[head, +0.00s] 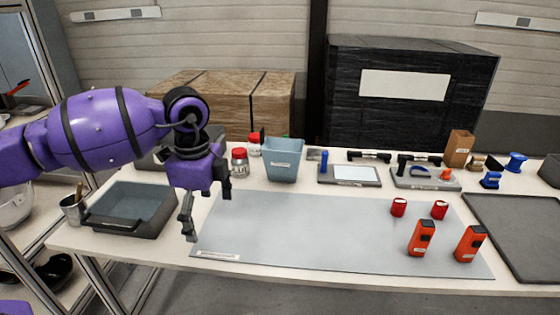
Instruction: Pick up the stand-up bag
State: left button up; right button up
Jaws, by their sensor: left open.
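A brown upright pack with a pale label, which looks like the stand-up bag (458,149), stands at the back right of the table. My left gripper (208,212) is open and empty, with its fingers pointing down over the left end of the grey mat. It is far to the left of the brown pack and apart from it. My right gripper is not in view.
The grey mat (310,225) holds two red cylinders (398,207) and two orange devices (421,238). A grey tray (131,207) is at left, a blue-grey bin (283,160) at the back. Tool trays (425,182) and blue spools (515,163) lie near the pack.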

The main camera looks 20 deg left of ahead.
aim_at(281, 156)
jog(key=i, duration=1.5)
